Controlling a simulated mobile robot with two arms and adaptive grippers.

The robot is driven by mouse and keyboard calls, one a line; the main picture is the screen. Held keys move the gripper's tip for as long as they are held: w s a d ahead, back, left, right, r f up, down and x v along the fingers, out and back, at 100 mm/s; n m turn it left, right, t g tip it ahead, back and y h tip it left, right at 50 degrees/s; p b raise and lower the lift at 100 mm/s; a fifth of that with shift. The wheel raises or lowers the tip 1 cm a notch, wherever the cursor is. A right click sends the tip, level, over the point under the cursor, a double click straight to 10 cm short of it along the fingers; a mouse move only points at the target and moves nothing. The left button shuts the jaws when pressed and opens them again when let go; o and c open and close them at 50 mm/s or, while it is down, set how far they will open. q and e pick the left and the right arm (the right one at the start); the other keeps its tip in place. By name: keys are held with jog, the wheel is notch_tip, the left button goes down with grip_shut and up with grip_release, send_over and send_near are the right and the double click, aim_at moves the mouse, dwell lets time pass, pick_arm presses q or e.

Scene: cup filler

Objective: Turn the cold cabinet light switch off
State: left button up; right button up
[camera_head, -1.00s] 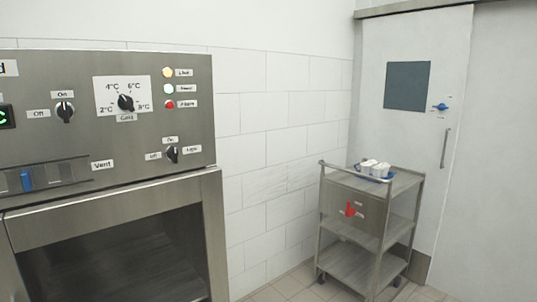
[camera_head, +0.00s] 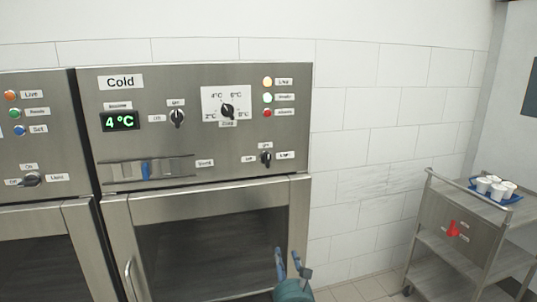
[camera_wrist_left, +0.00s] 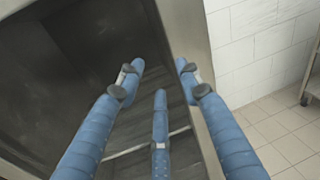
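The cold cabinet (camera_head: 290,85) has a steel front panel with a "Cold" label and a display reading 4 °C. Its light switch (camera_head: 266,158) is a small black rotary knob at the panel's lower right, with On above, Off to its left and a Light label to its right. The knob looks upright, toward On. My left gripper (camera_head: 291,266) shows at the bottom of the head view, below the switch and in front of the cabinet's right door edge. In the left wrist view its blue fingers (camera_wrist_left: 159,72) are spread and empty. My right gripper is not in view.
Another cabinet (camera_head: 45,110) with its own light knob stands at the left. Other knobs and a blue vent slider (camera_head: 146,171) share the cold panel. A trolley (camera_head: 440,215) with white cups on a blue tray stands at the right. Floor between it and the cabinet is clear.

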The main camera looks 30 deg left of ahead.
pick_arm(q)
notch_tip(320, 180, up, 16)
jog(key=s+r+t+y+p, duration=0.1)
jog(key=y, duration=0.5)
send_near(267, 162)
jog(key=p+x, duration=0.2)
jog(key=x, duration=0.2)
jog(key=p+x, duration=0.3)
jog(key=shift+w+a+r, duration=0.1)
jog(key=shift+a+r, duration=0.15)
jog(key=shift+r, duration=0.1)
jog(key=shift+w+a+r, duration=0.1)
jog(key=shift+w+a, duration=0.2)
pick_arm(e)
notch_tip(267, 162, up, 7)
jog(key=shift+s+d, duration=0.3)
pick_arm(q)
grip_shut()
